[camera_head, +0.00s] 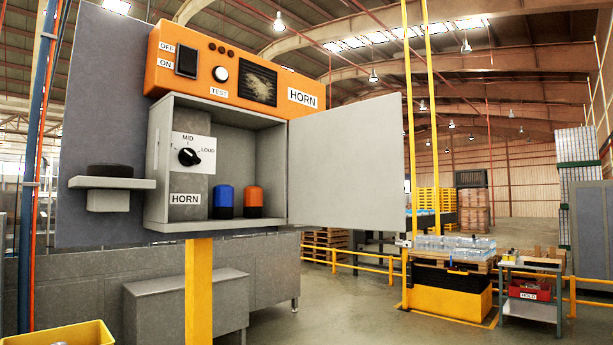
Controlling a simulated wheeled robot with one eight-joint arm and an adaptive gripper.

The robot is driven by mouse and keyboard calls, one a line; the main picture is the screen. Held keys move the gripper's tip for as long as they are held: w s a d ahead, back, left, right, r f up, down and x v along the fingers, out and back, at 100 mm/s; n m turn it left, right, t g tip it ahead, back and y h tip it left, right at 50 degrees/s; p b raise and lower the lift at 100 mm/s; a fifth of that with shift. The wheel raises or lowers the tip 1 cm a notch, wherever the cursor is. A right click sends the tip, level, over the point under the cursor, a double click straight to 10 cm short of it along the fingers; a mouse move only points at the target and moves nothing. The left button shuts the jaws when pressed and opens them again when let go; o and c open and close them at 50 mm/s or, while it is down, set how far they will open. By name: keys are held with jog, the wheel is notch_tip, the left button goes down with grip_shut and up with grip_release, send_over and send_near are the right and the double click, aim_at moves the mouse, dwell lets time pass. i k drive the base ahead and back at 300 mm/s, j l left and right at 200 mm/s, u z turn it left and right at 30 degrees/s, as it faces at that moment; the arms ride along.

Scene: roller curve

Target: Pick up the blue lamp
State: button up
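The blue lamp (224,201) stands upright on the floor of an open grey cabinet (215,229) in the head view. It is a short blue dome on a dark base. An orange lamp (254,201) of similar shape stands close to its right. A white dial plate with a black knob (189,157) and a HORN label are to its left. My gripper is not in view.
The cabinet door (345,164) stands open to the right. An orange HORN panel (235,68) sits above the cabinet. A small shelf (112,183) with a black round object (110,170) juts out at left. A yellow post (199,290) stands below.

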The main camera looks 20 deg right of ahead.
aim_at(223, 194)
jog(key=i+l+u, duration=0.15)
jog(key=u, duration=0.25)
jog(key=l+u, duration=0.3)
jog(key=u, duration=0.15)
jog(key=i+l+u, duration=0.1)
jog(key=l+u, duration=0.5)
jog(key=u, duration=0.2)
jog(key=l+u, duration=0.1)
jog(key=l, duration=0.4)
jog(key=k+l, duration=0.1)
jog(key=l, duration=0.4)
jog(key=l+u, duration=0.15)
jog(key=l, duration=0.4)
jog(key=k+l, duration=0.1)
jog(key=l, duration=0.4)
jog(key=k+l+u, duration=0.15)
jog(key=l, duration=0.35)
jog(key=k, duration=0.35)
jog(key=j+z, duration=0.15)
jog(key=j, duration=0.2)
jog(key=k+j+z, duration=0.15)
jog(key=j, duration=0.2)
jog(key=k+j+z, duration=0.2)
jog(key=j, duration=0.15)
jog(key=i, duration=0.05)
